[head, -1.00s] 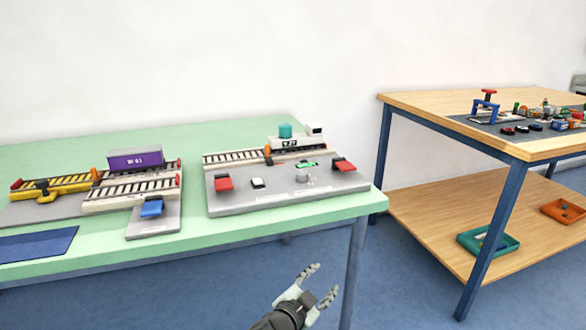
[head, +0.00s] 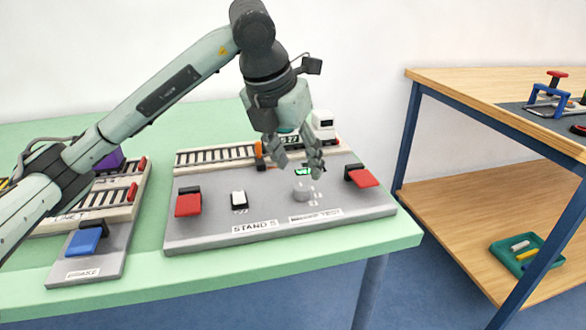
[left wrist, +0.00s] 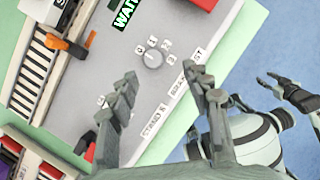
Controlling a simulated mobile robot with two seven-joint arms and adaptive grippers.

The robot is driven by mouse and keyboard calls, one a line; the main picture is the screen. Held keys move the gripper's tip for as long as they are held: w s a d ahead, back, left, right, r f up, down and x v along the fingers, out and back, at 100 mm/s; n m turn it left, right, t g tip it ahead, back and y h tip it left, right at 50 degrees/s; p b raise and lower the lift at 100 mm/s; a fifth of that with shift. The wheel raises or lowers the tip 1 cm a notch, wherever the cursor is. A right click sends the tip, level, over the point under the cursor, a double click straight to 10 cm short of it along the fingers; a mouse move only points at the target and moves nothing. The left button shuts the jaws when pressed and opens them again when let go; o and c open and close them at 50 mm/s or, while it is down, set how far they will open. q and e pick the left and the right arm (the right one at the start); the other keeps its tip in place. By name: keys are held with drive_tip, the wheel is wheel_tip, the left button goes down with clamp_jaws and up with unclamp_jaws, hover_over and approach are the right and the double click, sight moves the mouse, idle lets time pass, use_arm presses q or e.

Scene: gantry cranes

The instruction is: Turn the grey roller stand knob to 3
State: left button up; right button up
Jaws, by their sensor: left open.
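The grey knob (head: 302,192) is a short round dial on the grey stand (head: 245,205) labelled "STAND 5". In the left wrist view the knob (left wrist: 153,58) has small number tags around part of its rim, with a 3 on its right. I cannot tell which number it points to. My left gripper (head: 298,168) hangs open and empty above the stand, close to the knob and apart from it. Its two fingers also show in the left wrist view (left wrist: 162,78). My right gripper (left wrist: 268,79) appears open and empty at the right of that view.
A blue lever (head: 84,240) sits on a plate to the left. A wooden table (head: 500,90) stands at right.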

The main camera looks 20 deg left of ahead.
sight(301, 187)
use_arm(q)
drive_tip(key=shift+a+x, duration=0.15)
drive_tip(key=shift+x, duration=1.05)
drive_tip(key=shift+a+x, duration=0.2)
drive_tip(key=shift+x, duration=1)
drive_tip(key=shift+a+x, duration=0.15)
drive_tip(key=shift+x, duration=1.05)
drive_tip(key=shift+w, duration=0.15)
clamp_jaws()
